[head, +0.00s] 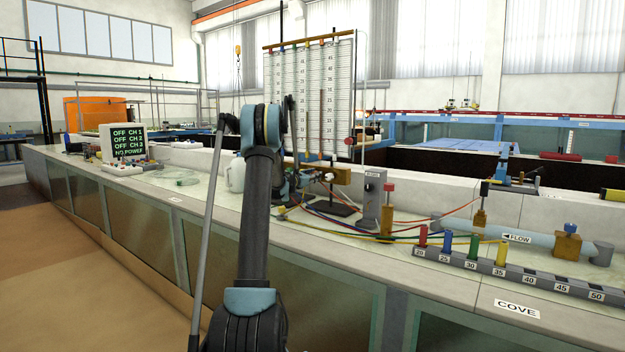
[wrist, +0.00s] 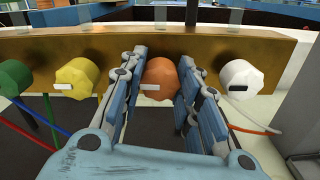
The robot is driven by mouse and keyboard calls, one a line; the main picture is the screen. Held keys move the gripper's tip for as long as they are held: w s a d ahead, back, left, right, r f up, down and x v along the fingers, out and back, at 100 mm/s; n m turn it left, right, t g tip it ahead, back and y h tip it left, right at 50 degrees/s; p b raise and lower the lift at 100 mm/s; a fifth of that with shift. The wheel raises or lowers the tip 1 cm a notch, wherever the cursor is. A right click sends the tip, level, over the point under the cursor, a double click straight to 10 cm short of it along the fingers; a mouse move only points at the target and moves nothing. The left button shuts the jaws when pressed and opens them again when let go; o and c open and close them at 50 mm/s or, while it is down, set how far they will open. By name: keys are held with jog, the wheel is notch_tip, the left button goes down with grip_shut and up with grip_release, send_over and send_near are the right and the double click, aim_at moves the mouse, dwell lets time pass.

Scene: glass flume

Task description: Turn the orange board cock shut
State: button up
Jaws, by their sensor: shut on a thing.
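The orange board cock (wrist: 161,78) is a ribbed round knob on the front of a brass bar (wrist: 220,48) in the wrist view. A white mark on its face lies about level, on its left side. My gripper (wrist: 162,72) has one blue-grey finger on each side of this knob and is shut on it. A yellow cock (wrist: 76,77) and a green cock (wrist: 14,78) sit to its left, and a white cock (wrist: 241,79) to its right. In the head view my arm mostly hides the gripper and the cocks, below the gauge board (head: 312,90).
Red, yellow, green and blue tubes lie on the bench around a dark stand base (head: 332,208). A brass block with a red top (head: 387,215) and a numbered rack (head: 480,262) of coloured plugs stand to the right. A display box (head: 125,142) stands far left.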

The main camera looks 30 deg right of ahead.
jog(key=m, duration=0.8)
jog(key=shift+m, duration=0.3)
jog(key=m, duration=0.4)
jog(key=shift+s+f+m, duration=0.1)
jog(key=shift+m, duration=0.2)
jog(key=shift+s+m, duration=0.1)
jog(key=shift+m, duration=2.2)
jog(key=shift+f, duration=0.1)
jog(key=o, duration=1)
jog(key=shift+o, duration=0.4)
jog(key=shift+d+f, duration=0.1)
